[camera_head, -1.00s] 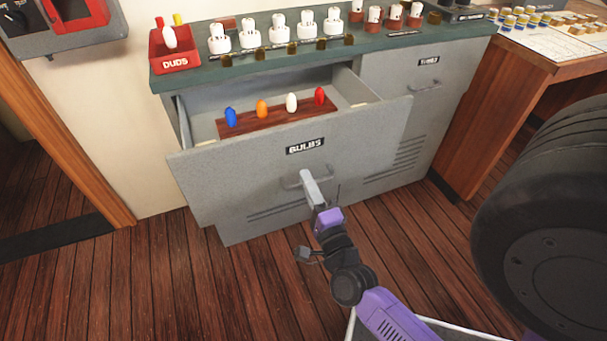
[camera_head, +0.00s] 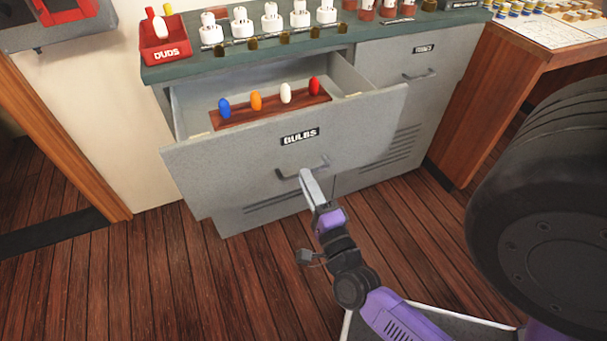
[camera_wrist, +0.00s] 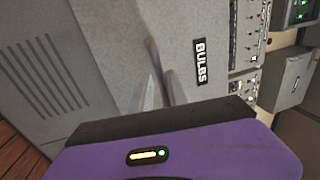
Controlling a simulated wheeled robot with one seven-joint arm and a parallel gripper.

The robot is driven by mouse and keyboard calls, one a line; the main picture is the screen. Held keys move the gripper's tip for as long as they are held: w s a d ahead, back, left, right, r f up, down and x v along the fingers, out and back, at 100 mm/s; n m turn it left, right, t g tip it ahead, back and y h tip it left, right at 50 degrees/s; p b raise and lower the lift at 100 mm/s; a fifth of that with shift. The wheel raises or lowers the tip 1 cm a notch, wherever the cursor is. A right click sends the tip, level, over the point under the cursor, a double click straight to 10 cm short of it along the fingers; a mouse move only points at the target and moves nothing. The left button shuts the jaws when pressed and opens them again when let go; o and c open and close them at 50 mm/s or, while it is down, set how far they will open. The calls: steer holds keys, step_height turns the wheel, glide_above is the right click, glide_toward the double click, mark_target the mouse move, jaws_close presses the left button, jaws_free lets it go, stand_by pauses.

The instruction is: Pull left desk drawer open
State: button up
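The left desk drawer (camera_head: 235,168), labelled BULBS, stands pulled out of the grey desk. Its inside shows, with a wooden rack (camera_head: 262,113) holding blue, orange, white and red bulbs. Its bar handle (camera_head: 284,176) is on the front below the label; it also shows in the wrist view (camera_wrist: 152,52). My gripper (camera_head: 306,174) is at the middle of this handle. In the wrist view my narrow fingers (camera_wrist: 159,88) are close together near the handle bar. I cannot tell whether they grip it or are slightly apart.
A closed drawer (camera_head: 420,62) is to the right in the same desk. A red DUDS box (camera_head: 166,52) and several white sockets stand on the green desktop (camera_head: 195,71). A wooden table (camera_head: 520,55) is at the right. The plank floor (camera_head: 150,270) at the left front is clear.

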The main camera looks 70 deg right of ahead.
steer(key=v, duration=0.5)
stand_by(0.6)
steer(key=w+a+r+n+t+y, duration=0.25)
steer(key=a+n+y, duration=0.7)
steer(key=n, duration=0.75)
steer(key=s+a+r+n+y, duration=0.3)
steer(key=s+a+n+y, duration=0.4)
steer(key=a+n, duration=0.45)
step_height(320, 180, up, 12)
steer(key=s+h+p, duration=0.1)
steer(key=p, duration=1.1)
steer(key=shift+a+m+g, duration=0.3)
steer(key=shift+m+g, duration=0.05)
